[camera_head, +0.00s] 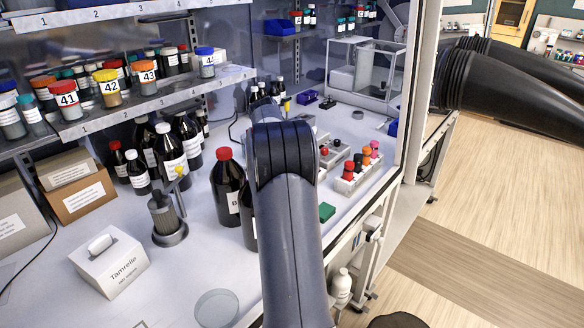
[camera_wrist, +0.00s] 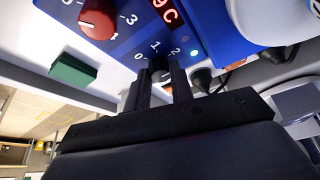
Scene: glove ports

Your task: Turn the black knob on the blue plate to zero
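In the wrist view the blue plate (camera_wrist: 200,40) fills the upper part, tilted in the picture. The black knob (camera_wrist: 158,66) sits on it beside printed marks 0, 1 and 2. Its pointer is hidden, so its setting cannot be read. My gripper (camera_wrist: 160,70) has its two dark fingers on either side of the knob. Contact with the knob's sides cannot be made out. In the head view my arm covers the gripper, and I cannot make out the knob.
A red knob (camera_wrist: 97,20) with its own scale and a lit red display (camera_wrist: 167,12) are on the same plate. A green block (camera_wrist: 72,70) lies nearby. In the head view, dark bottles (camera_head: 229,185) stand left of my arm and a coloured-cap vial rack (camera_head: 350,185) right.

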